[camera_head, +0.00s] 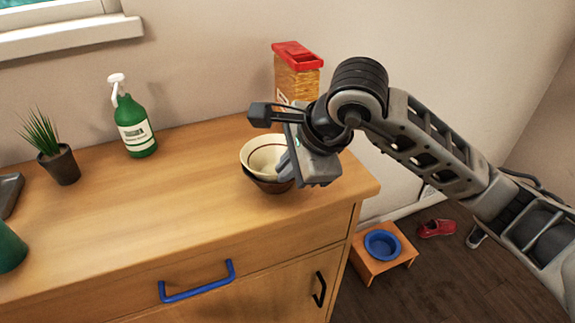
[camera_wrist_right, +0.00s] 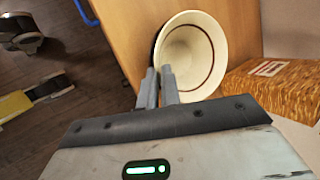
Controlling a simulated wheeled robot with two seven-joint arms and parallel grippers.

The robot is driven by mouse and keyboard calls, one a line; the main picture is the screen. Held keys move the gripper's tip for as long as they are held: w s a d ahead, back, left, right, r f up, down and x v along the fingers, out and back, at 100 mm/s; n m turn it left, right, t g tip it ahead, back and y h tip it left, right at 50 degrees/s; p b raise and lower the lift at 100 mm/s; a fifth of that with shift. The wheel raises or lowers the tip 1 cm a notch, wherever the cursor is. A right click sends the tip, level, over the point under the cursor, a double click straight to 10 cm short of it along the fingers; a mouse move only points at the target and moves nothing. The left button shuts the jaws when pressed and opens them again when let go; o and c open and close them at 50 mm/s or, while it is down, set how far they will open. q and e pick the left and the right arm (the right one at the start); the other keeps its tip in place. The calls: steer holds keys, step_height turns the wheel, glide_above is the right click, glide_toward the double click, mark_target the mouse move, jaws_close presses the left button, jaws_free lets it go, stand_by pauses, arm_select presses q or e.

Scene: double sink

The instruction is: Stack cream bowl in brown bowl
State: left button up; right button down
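The cream bowl (camera_head: 264,154), with a dark ring inside its rim, sits over and at least partly inside the brown bowl (camera_head: 268,185) near the counter's right end. Only the lower side of the brown bowl shows. My right gripper (camera_head: 284,166) is at the cream bowl's right side. In the right wrist view its two fingers (camera_wrist_right: 160,88) are close together at the near rim of the cream bowl (camera_wrist_right: 190,55), one outside and one inside, and look shut on it. My left gripper is not in view.
A box with a red top (camera_head: 297,75) stands behind my right gripper. A green spray bottle (camera_head: 134,122) and a potted plant (camera_head: 58,158) stand at the back left of the wooden counter (camera_head: 150,215). The counter's middle is clear. Its right edge is close to the bowls.

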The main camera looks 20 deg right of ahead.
steer(key=shift+f+b, duration=0.35)
steer(key=shift+f, duration=0.05)
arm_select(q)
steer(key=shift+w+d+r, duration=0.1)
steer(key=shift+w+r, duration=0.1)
arm_select(e)
steer(key=c, duration=1.6)
jaws_free()
steer(key=shift+r, duration=0.1)
steer(key=shift+r+p, duration=0.25)
steer(key=shift+p, duration=0.2)
steer(key=shift+s+d+r, duration=0.1)
steer(key=shift+r, duration=0.3)
arm_select(q)
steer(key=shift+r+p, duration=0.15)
steer(key=shift+p, duration=0.2)
arm_select(e)
steer(key=v, duration=1.1)
steer(key=shift+s, duration=0.2)
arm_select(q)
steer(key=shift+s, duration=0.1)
arm_select(e)
steer(key=shift+r, duration=0.1)
